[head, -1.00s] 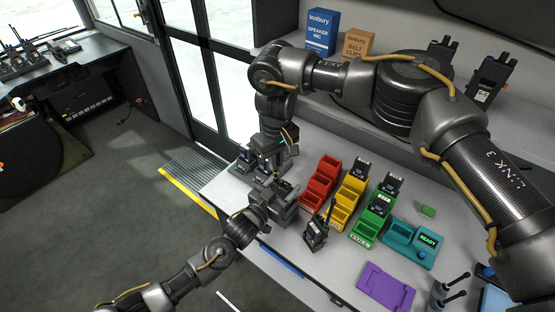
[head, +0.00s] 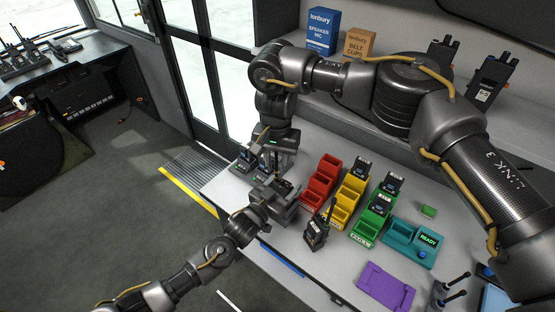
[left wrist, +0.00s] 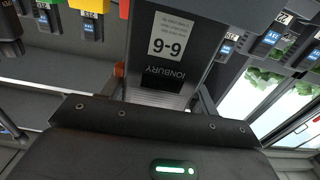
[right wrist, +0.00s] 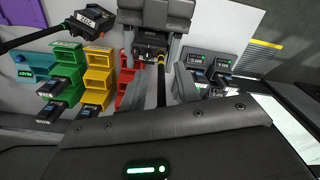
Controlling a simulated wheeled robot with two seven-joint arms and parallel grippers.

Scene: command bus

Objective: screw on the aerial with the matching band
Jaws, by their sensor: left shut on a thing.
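The radio's top (right wrist: 150,50) also shows in the right wrist view. A thin black aerial (right wrist: 161,85) stands at the radio's top, with a small yellowish band at its radio end. Whether it is threaded in cannot be told. My right gripper (right wrist: 160,88) is around the aerial, its fingers apart with gaps on both sides. In the head view the right gripper (head: 272,168) is just behind the left, and the aerial is hidden.
Red (head: 320,183), yellow (head: 340,212) and green (head: 364,232) chargers stand to the right, several slots filled. A teal unit (head: 400,233) reads READY. Another radio with an aerial (head: 316,234) stands close by the left gripper. A purple tray (head: 386,288) lies at the front.

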